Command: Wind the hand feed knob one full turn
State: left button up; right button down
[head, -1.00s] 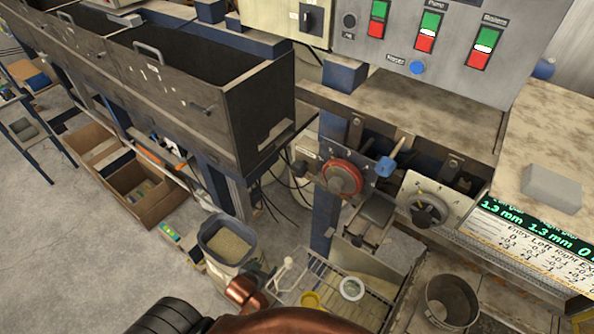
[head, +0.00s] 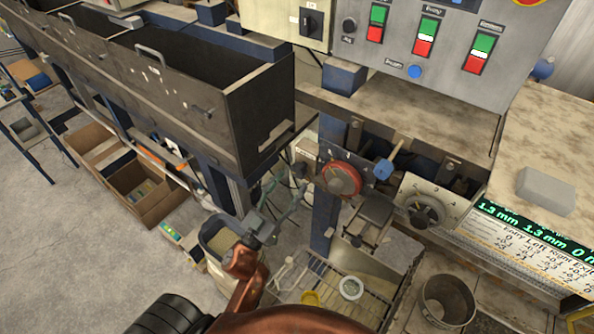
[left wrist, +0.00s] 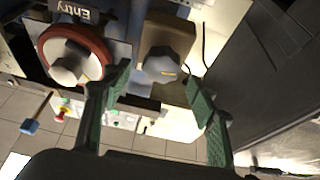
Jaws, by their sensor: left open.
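A grey lobed knob (left wrist: 168,65) on a beige box shows in the left wrist view; I take it for the hand feed knob, though no label on it is readable. Its box (head: 304,150) shows left of the blue post in the head view. A red-rimmed wheel with a grey hub (left wrist: 75,60), marked Entry, is beside it, and also shows in the head view (head: 342,179). My left gripper (head: 287,184) is open and empty, its green-padded fingers (left wrist: 157,82) short of the knob and roughly either side of it. My right gripper is out of view.
A grey dial (head: 425,212) sits right of the red wheel. Below are a wire rack (head: 325,288) with a tape roll (head: 351,288) and a metal bucket (head: 448,300). A dark open trough (head: 255,110) stands close at the left.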

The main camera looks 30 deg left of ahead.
aim_at(296, 174)
pick_arm(q)
jog(key=shift+p+x, duration=0.45)
jog(key=shift+x, duration=1.9)
jog(key=shift+f, duration=0.1)
jog(key=c, duration=1.2)
